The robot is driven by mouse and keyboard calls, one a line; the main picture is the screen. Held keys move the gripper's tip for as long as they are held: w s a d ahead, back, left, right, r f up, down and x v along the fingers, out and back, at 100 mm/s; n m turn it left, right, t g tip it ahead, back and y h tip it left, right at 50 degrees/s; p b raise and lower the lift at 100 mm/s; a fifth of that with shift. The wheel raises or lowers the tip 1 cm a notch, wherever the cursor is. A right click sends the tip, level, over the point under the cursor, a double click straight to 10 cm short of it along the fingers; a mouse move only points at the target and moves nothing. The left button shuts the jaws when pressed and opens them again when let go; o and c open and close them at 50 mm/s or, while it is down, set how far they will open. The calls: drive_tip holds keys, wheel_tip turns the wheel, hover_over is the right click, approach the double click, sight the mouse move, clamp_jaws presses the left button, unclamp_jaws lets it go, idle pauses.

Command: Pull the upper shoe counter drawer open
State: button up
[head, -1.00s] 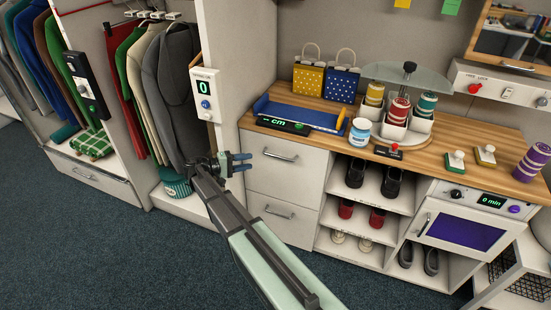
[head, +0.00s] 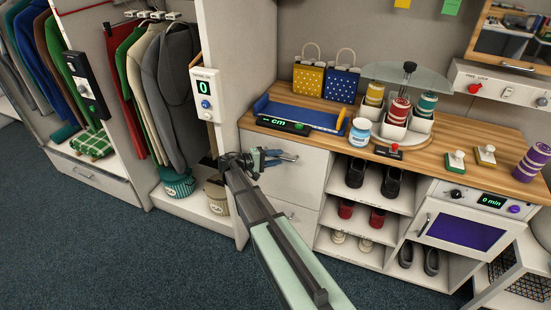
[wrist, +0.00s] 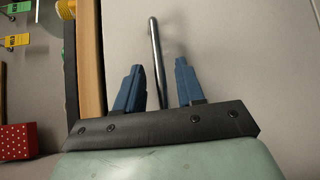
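The upper shoe counter drawer (head: 305,176) is a pale front below the left end of the wooden counter; it looks closed. My gripper (head: 284,156) is at this drawer front in the head view and covers most of its handle. In the wrist view, the metal bar handle (wrist: 155,55) stands out against the drawer front (wrist: 240,50). The two blue fingers of my gripper (wrist: 158,82) are open, one on each side of the handle, with gaps between. Whether the fingertips reach past the bar is unclear.
The lower drawer (head: 290,212) is below, partly hidden by my arm. The wooden countertop (head: 455,172) above carries a blue tray (head: 310,116), spools and a jar. Open shoe shelves (head: 345,205) are to the right. A hanging-clothes bay with round boxes (head: 178,184) is to the left.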

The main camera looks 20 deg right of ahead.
clamp_jaws()
idle(0.4)
